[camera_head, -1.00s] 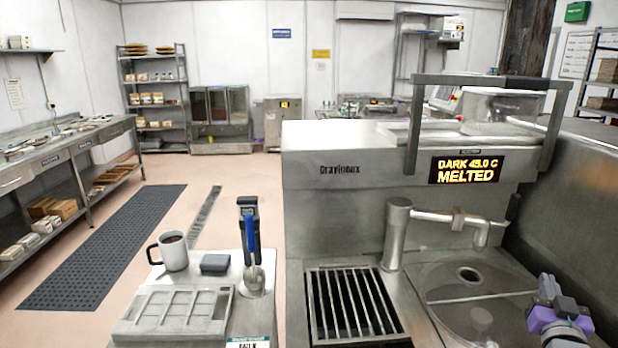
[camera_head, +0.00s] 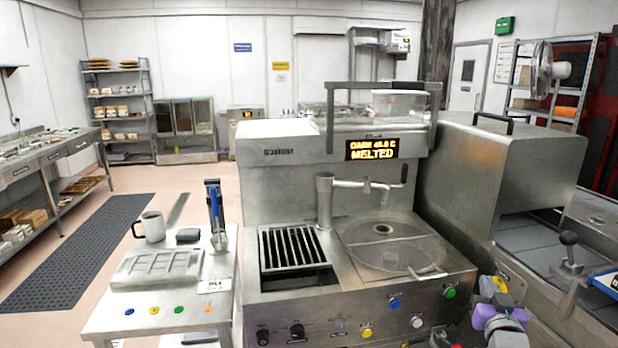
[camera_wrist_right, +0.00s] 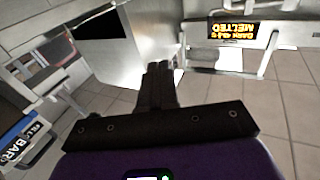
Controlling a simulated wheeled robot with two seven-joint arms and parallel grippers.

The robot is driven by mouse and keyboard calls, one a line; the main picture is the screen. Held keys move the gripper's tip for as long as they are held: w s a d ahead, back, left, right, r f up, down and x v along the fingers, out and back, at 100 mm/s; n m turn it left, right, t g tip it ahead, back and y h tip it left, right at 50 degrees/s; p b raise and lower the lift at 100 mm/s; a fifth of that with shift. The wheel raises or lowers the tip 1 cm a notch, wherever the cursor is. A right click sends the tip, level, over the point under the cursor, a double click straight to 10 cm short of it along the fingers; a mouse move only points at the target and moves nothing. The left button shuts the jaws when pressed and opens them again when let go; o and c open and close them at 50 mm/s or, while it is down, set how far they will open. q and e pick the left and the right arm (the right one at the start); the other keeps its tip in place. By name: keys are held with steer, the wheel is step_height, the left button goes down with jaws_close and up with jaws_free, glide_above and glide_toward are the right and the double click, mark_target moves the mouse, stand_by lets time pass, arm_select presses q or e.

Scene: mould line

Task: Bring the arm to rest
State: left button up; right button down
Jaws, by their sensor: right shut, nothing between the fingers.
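My right arm (camera_head: 500,318), with purple and grey parts, shows at the bottom right of the head view, in front of the steel melting machine (camera_head: 285,178). In the right wrist view my right gripper (camera_wrist_right: 158,72) has its dark fingers together, with nothing between them. They point away over a tiled floor and appear apart from the machine, whose display shows upside down there. My left gripper is not in view.
The machine has a grille, a spout and a round bowl lid (camera_head: 395,248). A side table (camera_head: 150,305) holds a mould (camera_head: 158,268), a mug (camera_head: 152,226) and a blue-handled tool. A hooded steel unit (camera_head: 500,165) stands at right.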

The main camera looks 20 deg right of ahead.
steer(key=w+a+f+n+g+y+p, duration=0.1)
steer(key=w+a+f+g+y, duration=0.2)
steer(key=a+f, duration=0.6)
steer(key=w+a+f+n+g+y+p, duration=0.1)
steer(key=w+a+f+y, duration=0.4)
steer(key=f, duration=0.7)
steer(key=s+a+f+g+y+p, duration=0.1)
steer(key=a+f+g, duration=0.2)
steer(key=a+f, duration=0.6)
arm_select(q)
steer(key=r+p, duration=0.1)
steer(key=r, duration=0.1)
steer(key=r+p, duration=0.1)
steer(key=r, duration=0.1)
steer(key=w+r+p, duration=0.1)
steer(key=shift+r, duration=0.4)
arm_select(e)
steer(key=s+a+f+g+y, duration=0.1)
steer(key=s+a+f+g, duration=0.2)
steer(key=s+a, duration=0.4)
steer(key=s+a+f+n+g+y, duration=0.1)
steer(key=s+a+f+g+y, duration=0.1)
steer(key=s+a+f, duration=0.4)
steer(key=s+a+f+n+g+y, duration=0.1)
steer(key=s+a+f+g+y, duration=0.1)
steer(key=s+a, duration=0.6)
step_height(320, 180, down, 3)
steer(key=shift+a+r+g, duration=0.15)
steer(key=shift+a+g, duration=0.65)
steer(key=shift+a, duration=0.25)
